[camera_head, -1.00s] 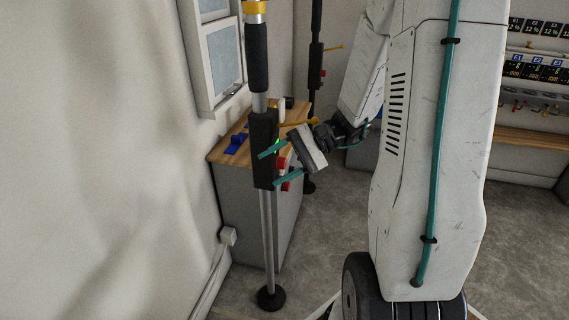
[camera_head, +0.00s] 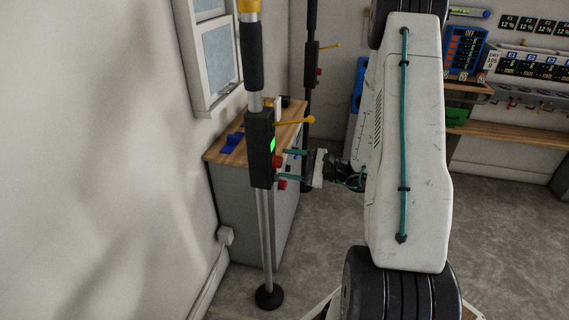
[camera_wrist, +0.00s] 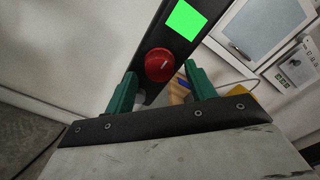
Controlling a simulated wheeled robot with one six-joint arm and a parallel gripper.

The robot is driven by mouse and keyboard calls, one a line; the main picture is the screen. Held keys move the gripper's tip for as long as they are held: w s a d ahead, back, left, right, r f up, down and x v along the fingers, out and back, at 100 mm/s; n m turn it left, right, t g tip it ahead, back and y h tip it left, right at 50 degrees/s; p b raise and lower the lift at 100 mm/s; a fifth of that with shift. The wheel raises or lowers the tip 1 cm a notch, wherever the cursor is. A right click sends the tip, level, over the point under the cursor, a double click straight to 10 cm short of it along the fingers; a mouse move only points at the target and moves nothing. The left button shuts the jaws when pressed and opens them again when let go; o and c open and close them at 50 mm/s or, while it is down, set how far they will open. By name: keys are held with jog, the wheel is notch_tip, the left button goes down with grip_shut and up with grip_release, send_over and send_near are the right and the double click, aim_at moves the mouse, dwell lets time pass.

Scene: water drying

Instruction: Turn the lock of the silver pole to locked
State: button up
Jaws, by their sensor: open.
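The silver pole (camera_head: 267,235) stands upright at the left of the head view, with a black housing (camera_head: 260,140) partway up. The housing carries a lit green panel (camera_head: 272,145), a yellow lever (camera_head: 295,121) pointing right, and a red knob (camera_head: 277,161). In the wrist view the green panel (camera_wrist: 186,20) and the round red knob (camera_wrist: 159,65) show clearly. My gripper (camera_head: 286,165) has teal fingers, open and facing the housing from the right. In the wrist view the knob appears between and just beyond the fingertips; I cannot tell whether they touch it.
A grey cabinet with a wooden top (camera_head: 228,153) stands behind the pole, with a blue item (camera_head: 233,142) on it. A second, dark pole (camera_head: 309,80) stands farther back. A wall with a window (camera_head: 222,55) is at left.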

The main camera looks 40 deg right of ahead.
jog(key=shift+x, duration=0.9)
jog(key=c, duration=1)
jog(key=shift+o, duration=0.2)
jog(key=shift+m, duration=8.9)
